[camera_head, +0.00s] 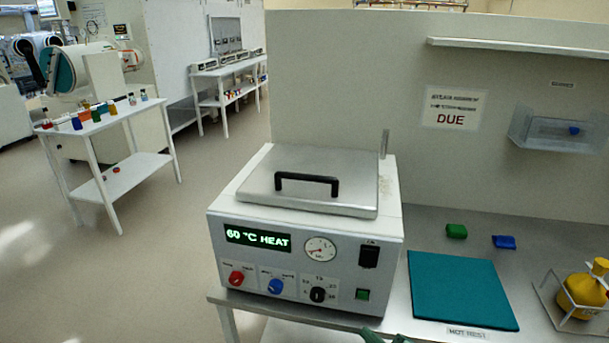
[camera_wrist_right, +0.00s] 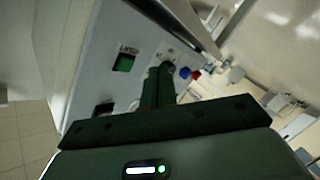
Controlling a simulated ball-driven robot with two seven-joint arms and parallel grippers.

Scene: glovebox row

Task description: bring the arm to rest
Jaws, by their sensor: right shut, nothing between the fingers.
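My right gripper (camera_head: 385,338) shows only as green fingertips at the bottom edge of the head view, in front of the lower right of the white heating unit (camera_head: 230,262). In the right wrist view the dark green fingers (camera_wrist_right: 158,84) are together and empty, pointing along the unit's front panel. I cannot tell whether they touch it. The panel's green switch (camera_wrist_right: 124,62) and its blue knob (camera_wrist_right: 185,73) show there. My left gripper is in neither view.
The unit's lid (camera_head: 310,190) is down; its display reads 60 °C HEAT. On the bench right of it lie a teal mat (camera_head: 460,290), green block (camera_head: 456,231) and blue block (camera_head: 504,242). A yellow flask (camera_head: 582,292) stands in a rack at far right. Open floor lies left.

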